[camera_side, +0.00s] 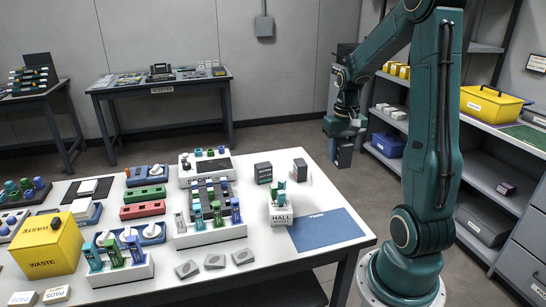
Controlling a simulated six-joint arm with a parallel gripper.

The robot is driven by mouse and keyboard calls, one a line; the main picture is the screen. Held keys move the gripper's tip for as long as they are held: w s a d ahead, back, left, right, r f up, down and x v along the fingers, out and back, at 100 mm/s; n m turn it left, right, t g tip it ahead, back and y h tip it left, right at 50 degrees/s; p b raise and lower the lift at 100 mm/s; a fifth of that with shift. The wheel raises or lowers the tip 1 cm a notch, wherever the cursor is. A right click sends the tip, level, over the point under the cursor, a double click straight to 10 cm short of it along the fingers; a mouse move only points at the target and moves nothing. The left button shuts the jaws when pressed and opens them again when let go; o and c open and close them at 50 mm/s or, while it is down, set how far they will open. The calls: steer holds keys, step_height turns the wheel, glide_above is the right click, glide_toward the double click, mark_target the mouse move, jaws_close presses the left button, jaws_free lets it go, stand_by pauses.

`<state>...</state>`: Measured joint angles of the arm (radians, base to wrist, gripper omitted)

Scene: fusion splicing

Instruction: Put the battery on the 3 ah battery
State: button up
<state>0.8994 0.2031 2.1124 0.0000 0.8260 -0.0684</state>
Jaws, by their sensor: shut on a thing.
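My gripper (345,134) is shut on a dark box-shaped battery (343,155) and holds it in the air, past the table's back right edge. Two similar dark batteries stand on the white table. One battery (263,173) is near the middle, with a label too small to read. The other battery (300,171) stands just to its right, apart from it. I cannot tell which one is the 3 ah battery. The held battery is above and to the right of both. The fingertips are small and partly hidden.
A white holder marked HALL (281,215) with upright tools stands in front of the batteries. A blue mat (326,229) lies bare at the right. Racks of bottles, a splicer (205,168) and a yellow waste bin (46,245) fill the left. The table's right back corner is clear.

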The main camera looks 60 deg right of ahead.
steer(key=w+d+r, duration=0.3)
steer(key=w+d, duration=0.1)
steer(key=w, duration=0.4)
steer(key=w+d+r, duration=0.2)
steer(key=w+d, duration=0.2)
steer(key=w, duration=0.4)
step_height(320, 180, up, 3)
glide_above(263, 165)
steer(key=shift+d+n, duration=0.15)
steer(key=shift+n, duration=0.15)
steer(key=shift+f, duration=0.15)
step_height(263, 165, down, 14)
stand_by(0.6)
steer(key=shift+f, duration=0.2)
steer(key=shift+f, duration=2.75)
steer(key=shift+f, duration=0.15)
